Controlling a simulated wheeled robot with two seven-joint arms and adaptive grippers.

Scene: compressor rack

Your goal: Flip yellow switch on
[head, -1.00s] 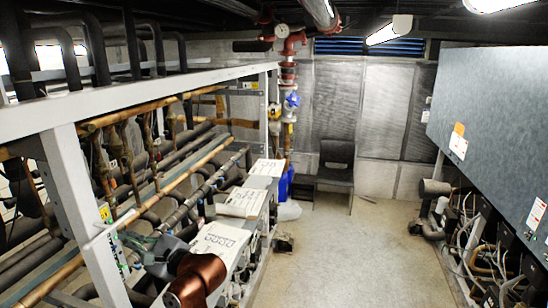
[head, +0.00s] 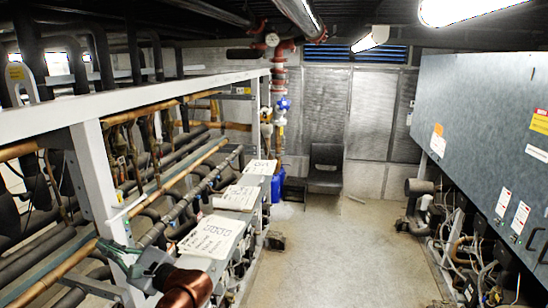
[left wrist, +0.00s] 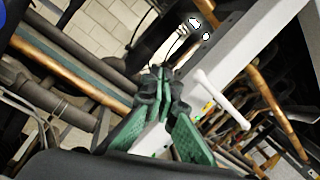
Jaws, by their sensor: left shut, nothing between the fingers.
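A small yellow patch (head: 119,196) shows on the grey rack post, beside a thin white bar (head: 127,208); I cannot tell for sure that it is the yellow switch. In the left wrist view a white lever-like bar (left wrist: 222,96) stands out from the post, to the right of my fingers. My left gripper (head: 108,248) is in front of the post, below the yellow patch. In the left wrist view its green fingers (left wrist: 160,80) meet at the tips, shut and empty, apart from the bar. My right gripper is not in view.
The white rack frame (head: 91,170) holds many pipes (head: 165,212) close to my left arm. Papers (head: 212,236) lie on units along its right side. A large grey cabinet (head: 470,125) stands right.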

